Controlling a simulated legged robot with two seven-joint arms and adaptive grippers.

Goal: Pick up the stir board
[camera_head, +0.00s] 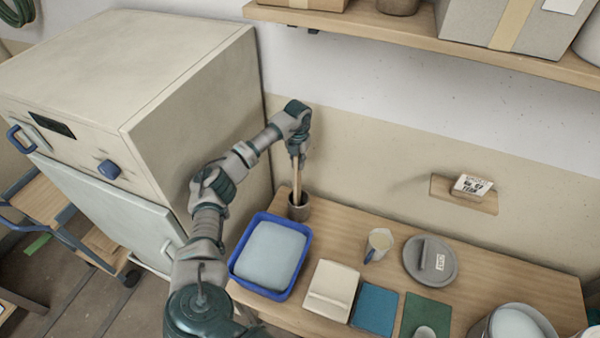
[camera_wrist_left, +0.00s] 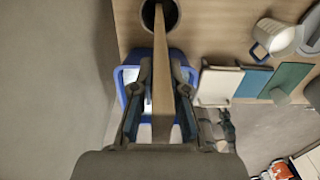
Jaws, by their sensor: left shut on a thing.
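The stir board (camera_head: 297,180) is a narrow, flat wooden strip standing near upright. My left gripper (camera_head: 298,152) is shut on its upper part from above. The board's lower end reaches into the mouth of a dark round pot (camera_head: 299,209) at the back left of the table, and its tip is hidden there. In the left wrist view the board (camera_wrist_left: 161,60) runs between both fingers of my left gripper (camera_wrist_left: 162,90) towards the pot's dark opening (camera_wrist_left: 172,14). My right gripper is in neither view.
A blue tray (camera_head: 237,268) with pale contents is just in front of the pot. A mug (camera_head: 378,244), a grey round lid (camera_head: 430,259) and coloured slabs (camera_head: 374,309) lie to the right. A large kiln-like cabinet (camera_head: 200,120) stands at left; the wall is close behind.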

